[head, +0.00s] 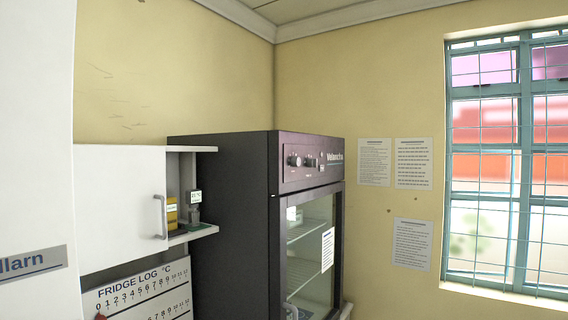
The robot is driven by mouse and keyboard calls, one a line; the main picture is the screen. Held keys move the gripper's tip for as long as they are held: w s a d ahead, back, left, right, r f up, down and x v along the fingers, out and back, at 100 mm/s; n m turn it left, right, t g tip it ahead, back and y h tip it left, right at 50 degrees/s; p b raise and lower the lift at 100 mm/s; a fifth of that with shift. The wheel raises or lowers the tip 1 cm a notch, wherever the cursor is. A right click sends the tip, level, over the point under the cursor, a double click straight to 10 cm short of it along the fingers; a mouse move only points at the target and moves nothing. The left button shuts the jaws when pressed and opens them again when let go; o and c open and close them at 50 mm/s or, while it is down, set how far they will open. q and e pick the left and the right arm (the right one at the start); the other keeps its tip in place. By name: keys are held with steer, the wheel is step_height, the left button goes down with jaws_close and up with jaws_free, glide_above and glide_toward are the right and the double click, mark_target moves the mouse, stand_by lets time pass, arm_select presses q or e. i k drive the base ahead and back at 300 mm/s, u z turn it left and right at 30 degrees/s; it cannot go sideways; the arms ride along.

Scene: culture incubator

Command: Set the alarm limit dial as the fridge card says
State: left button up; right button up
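A dark incubator (225,185) with a glass door (306,240) stands in the corner. Its upper front panel (300,178) carries small round knobs: one dial (294,160) at the left and another (310,161) beside it. Their settings are too small to read. A white board headed "FRIDGE LOG °C" (145,290) shows a row of numbers at the lower left, with a red spot at its lower left edge. A white printed sheet (327,248) is on the glass door; its text is unreadable. Neither of my grippers is in view.
A white wall cupboard (120,200) with a handle adjoins an open shelf (195,236) holding a yellow box (171,214) and a small item with a green display (195,197). Several printed sheets (413,163) hang on the wall. A barred window (505,160) is at right.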

mark_target(296, 162)
steer(key=k, duration=0.5)
steer(key=z, duration=0.9)
steer(key=i, duration=0.85)
steer(key=u, duration=1.9)
